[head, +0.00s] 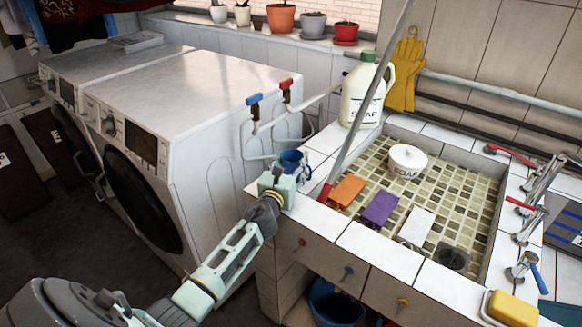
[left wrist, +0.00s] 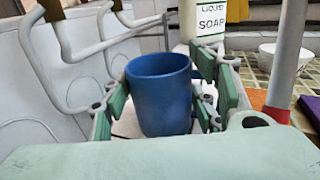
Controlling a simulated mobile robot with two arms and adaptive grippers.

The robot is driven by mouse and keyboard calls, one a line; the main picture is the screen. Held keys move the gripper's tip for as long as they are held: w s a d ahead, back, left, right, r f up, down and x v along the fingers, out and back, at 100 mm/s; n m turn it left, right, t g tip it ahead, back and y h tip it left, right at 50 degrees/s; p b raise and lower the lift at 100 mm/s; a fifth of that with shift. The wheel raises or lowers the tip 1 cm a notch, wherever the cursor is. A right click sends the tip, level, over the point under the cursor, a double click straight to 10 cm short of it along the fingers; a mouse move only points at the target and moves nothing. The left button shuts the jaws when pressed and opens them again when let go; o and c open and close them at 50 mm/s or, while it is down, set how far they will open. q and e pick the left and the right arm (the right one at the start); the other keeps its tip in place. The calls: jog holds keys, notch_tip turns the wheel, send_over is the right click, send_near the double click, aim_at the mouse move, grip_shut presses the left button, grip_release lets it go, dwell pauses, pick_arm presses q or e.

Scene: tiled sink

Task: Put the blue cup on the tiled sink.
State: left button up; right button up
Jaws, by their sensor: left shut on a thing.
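The blue cup (head: 292,161) is at the left end of the tiled sink (head: 375,241), over or on its white tiled rim. I cannot tell whether its base touches the tiles. My left gripper (head: 285,178) is shut on the cup. In the left wrist view the cup (left wrist: 160,95) is upright between the green finger pads (left wrist: 165,110), with its open rim showing. The lower part of the cup is partly hidden by the gripper. My right gripper is not in view.
A liquid soap jug (head: 362,92) stands behind on the rim. A slanting pole (head: 372,95) rises just right of the cup. Pipes with blue and red taps (head: 270,105) are close behind left. The basin holds a white soap bowl (head: 408,159) and coloured blocks (head: 381,208).

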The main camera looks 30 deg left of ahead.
pick_arm(q)
jog(key=o, duration=0.7)
jog(key=shift+f, duration=0.1)
jog(key=o, duration=0.4)
jog(key=shift+o, duration=0.2)
jog(key=shift+r, duration=0.25)
jog(key=shift+s+d+f, duration=0.1)
jog(key=shift+s+f, duration=0.05)
jog(key=shift+s, duration=0.2)
jog(key=v, duration=1.1)
jog(key=shift+s, duration=0.2)
